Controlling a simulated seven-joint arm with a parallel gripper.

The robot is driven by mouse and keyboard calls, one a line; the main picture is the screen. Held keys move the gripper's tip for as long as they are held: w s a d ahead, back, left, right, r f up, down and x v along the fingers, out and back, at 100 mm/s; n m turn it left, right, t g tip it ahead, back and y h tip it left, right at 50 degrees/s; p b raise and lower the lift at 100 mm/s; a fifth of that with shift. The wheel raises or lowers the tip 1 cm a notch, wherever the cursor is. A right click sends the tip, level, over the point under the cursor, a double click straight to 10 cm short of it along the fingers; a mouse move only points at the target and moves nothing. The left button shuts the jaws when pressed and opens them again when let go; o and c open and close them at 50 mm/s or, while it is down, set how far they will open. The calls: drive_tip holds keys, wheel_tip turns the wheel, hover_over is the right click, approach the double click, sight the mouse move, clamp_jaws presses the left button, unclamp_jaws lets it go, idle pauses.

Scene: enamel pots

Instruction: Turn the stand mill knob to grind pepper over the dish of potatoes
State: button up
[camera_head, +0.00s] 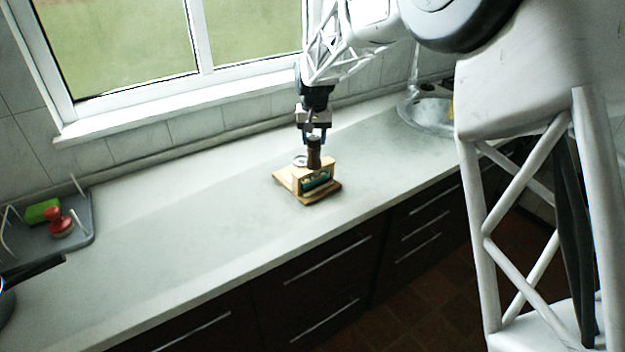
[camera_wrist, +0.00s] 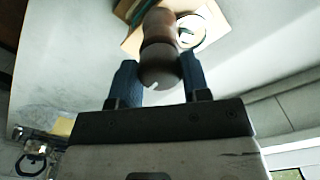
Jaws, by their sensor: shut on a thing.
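The brown stand mill (camera_head: 314,156) stands upright at a small wooden stand (camera_head: 327,164) on the counter. My gripper (camera_head: 314,133) points down from above and is shut on the mill's knob at the top. In the wrist view, the blue fingers of my gripper (camera_wrist: 158,80) sit on both sides of the rounded knob (camera_wrist: 159,66), with the brown mill body (camera_wrist: 160,26) beyond it. A pale round dish (camera_head: 299,160) lies beside the mill, and it also shows in the wrist view (camera_wrist: 201,23). Its contents are too small to make out.
A grey rack (camera_head: 83,222) with a red object (camera_head: 60,224) and a green block (camera_head: 42,211) stands at the left. A dark pan handle (camera_head: 35,268) reaches in below it. A sink (camera_head: 432,113) is at the back right. The counter (camera_head: 190,215) between is clear.

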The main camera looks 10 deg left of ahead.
drive_tip(key=m, duration=1)
idle(0.3)
drive_tip(key=o, duration=1.4)
drive_tip(key=shift+r, duration=0.15)
drive_tip(key=shift+r, duration=3.35)
